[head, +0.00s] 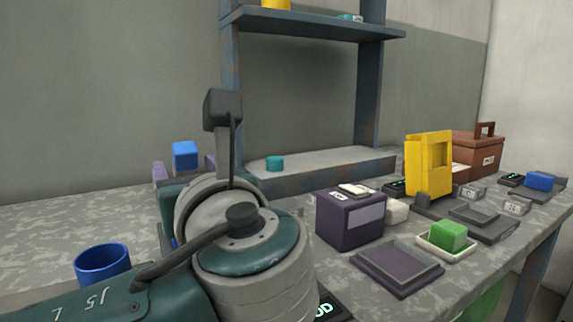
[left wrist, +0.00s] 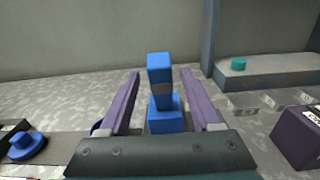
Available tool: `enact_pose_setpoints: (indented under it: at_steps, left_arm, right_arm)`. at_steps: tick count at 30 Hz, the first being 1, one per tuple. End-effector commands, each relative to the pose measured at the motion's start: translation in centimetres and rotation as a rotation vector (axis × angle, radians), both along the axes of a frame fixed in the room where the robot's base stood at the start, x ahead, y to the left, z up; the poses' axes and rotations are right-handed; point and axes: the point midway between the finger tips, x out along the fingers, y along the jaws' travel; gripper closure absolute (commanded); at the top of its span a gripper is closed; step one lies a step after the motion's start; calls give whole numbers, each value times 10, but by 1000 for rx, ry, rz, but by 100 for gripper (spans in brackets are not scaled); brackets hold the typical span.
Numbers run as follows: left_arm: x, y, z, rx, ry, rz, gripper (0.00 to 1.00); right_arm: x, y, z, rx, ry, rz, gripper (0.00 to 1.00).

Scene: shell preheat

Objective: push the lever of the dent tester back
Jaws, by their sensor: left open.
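A blue upright piece with a block-shaped top (left wrist: 159,72) rises from a wider blue base (left wrist: 166,115) in the left wrist view. It looks like the lever of the dent tester, but I see no label on it. Its blue top also shows in the head view (head: 185,155), behind my left arm. My left gripper (left wrist: 160,78) is open, its purple fingers on either side of the blue piece, with gaps visible on both sides. In the head view my arm hides most of the gripper and the lower part of the blue piece. My right gripper is not in view.
A blue cup (head: 102,264) stands at left. A dark box with a blue knob (left wrist: 26,143) is left of my gripper. A purple box (head: 350,218), a yellow frame (head: 428,165) and a green block (head: 447,236) stand right. A grey ledge (head: 320,168) lies behind.

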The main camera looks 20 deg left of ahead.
Motion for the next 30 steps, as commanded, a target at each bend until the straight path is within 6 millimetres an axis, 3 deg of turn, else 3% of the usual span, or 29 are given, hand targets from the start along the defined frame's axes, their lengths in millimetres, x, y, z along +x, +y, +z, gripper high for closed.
enact_pose_setpoints:
  at_steps: [9, 21, 30]
  left_arm:
    - [34, 40, -2, -1, 0, 2, 35]
    - [40, 47, -1, -5, 0, 1, 36]
    - [39, 47, -1, -5, 0, 0, 70]
  right_arm:
    - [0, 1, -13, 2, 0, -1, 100]
    - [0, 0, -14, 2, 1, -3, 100]
    - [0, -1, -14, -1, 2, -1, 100]
